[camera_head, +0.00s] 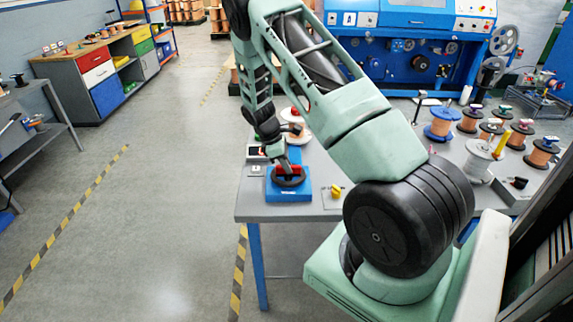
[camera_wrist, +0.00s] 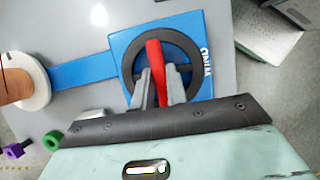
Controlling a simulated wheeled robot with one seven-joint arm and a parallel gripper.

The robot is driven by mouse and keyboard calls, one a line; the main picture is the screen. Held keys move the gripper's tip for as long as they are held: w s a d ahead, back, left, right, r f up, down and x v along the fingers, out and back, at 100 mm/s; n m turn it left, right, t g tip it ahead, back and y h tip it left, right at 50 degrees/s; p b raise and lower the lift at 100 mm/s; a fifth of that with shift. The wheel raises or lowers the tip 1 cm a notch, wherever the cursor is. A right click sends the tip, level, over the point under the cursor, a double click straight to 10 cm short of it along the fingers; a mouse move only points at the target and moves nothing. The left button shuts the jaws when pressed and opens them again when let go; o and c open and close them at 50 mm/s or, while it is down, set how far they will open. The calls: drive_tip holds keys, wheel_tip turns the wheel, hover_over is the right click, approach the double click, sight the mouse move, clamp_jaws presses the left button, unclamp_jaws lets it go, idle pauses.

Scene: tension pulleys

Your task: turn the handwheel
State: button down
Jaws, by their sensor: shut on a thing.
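The handwheel is a black ring (camera_head: 291,182) on a blue base (camera_head: 302,194), near the left front corner of the grey table. It also shows in the wrist view as a black rim (camera_wrist: 192,50) with a red bar (camera_wrist: 154,58) running in from the rim. White lettering, seemingly "WIND", is on the blue base (camera_wrist: 203,88) beside it. My gripper (camera_wrist: 157,88) is over the wheel, its two grey fingers closed on either side of the red bar. The fingertips' exact contact is partly hidden.
A blue strip (camera_wrist: 82,73) links the base to a copper spool with white flanges (camera_wrist: 38,84). Green (camera_wrist: 52,140) and purple (camera_wrist: 14,151) pieces lie nearby. A yellow piece (camera_head: 335,190) sits right of the wheel. Several spools (camera_head: 441,124) stand at the table's right.

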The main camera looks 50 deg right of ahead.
drive_tip(key=m+y, duration=0.1)
drive_tip(key=m, duration=0.2)
drive_tip(key=m+y, duration=0.1)
drive_tip(key=m, duration=0.3)
drive_tip(key=shift+w+d+g+y, duration=0.2)
drive_tip(key=shift+g+y, duration=0.1)
drive_tip(key=shift+g, duration=0.1)
drive_tip(key=m+y, duration=0.1)
drive_tip(key=m, duration=0.2)
drive_tip(key=m+y, duration=0.1)
drive_tip(key=m, duration=0.2)
drive_tip(key=shift+s+d+m+t, duration=0.1)
drive_tip(key=shift+m+t, duration=0.2)
drive_tip(key=shift+y, duration=0.3)
drive_tip(key=c, duration=1.4)
unclamp_jaws()
drive_tip(key=shift+r, duration=0.1)
drive_tip(key=b+v, duration=0.2)
drive_tip(key=v, duration=1.5)
